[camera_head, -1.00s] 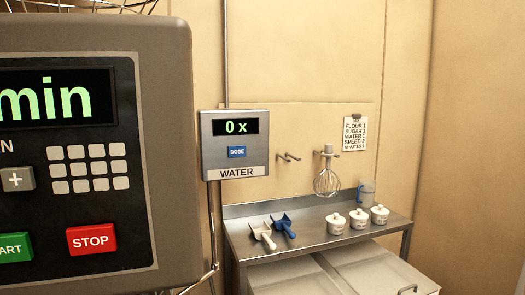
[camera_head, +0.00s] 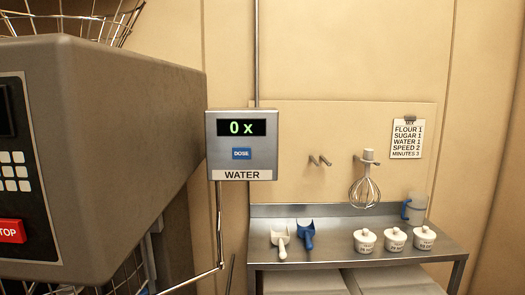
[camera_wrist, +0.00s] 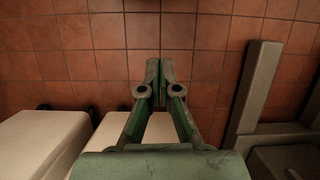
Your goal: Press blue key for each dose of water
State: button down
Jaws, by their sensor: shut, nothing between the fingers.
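The water dosing box (camera_head: 241,146) hangs on the wall in the head view. Its display (camera_head: 241,128) reads "0 x" in green. The blue key (camera_head: 241,154), marked DOSE, sits below the display, above the label WATER. A recipe card (camera_head: 407,138) on the back panel lists flour 1, sugar 1, water 1, speed 2 and a minutes line. My gripper (camera_wrist: 152,72) shows only in the wrist view, with its fingers together and empty above a red tiled floor. The blue key is not in the wrist view.
The large grey mixer housing (camera_head: 110,130) fills the left of the head view, close beside the box. A thin pipe with a spout runs below the box. A steel table (camera_head: 345,277) holds two scoops, lidded pots and a jug. A whisk (camera_head: 364,190) hangs above it.

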jog(key=w+a+r+n+t+y+p, duration=0.15)
jog(key=w+a+r+t, duration=0.25)
jog(key=w+r, duration=1.25)
jog(key=w+a+r+t+y+p, duration=0.1)
jog(key=w+a+r+t+p, duration=0.3)
jog(key=w+r, duration=1.25)
jog(key=w+a+r+n+t+y+p, duration=0.1)
jog(key=a+r+t, duration=0.1)
jog(key=r, duration=1.5)
jog(key=w+a+r+t+y+p, duration=0.1)
jog(key=a+r, duration=0.4)
jog(key=r, duration=1.3)
jog(key=w+a+r+n+t+y, duration=0.1)
jog(key=a+r, duration=0.3)
jog(key=r, duration=1.3)
jog(key=shift+r+n+t+y+p, duration=0.15)
jog(key=shift+n+t+y+p, duration=0.25)
jog(key=shift+t+y, duration=0.5)
jog(key=shift+w, duration=0.1)
jog(key=b, duration=0.2)
send_near(236, 159)
jog(key=shift+s+x, duration=0.2)
jog(key=shift+x, duration=2.3)
jog(key=shift+w+a, duration=0.1)
jog(key=shift+a, duration=0.1)
jog(key=shift+w, duration=0.25)
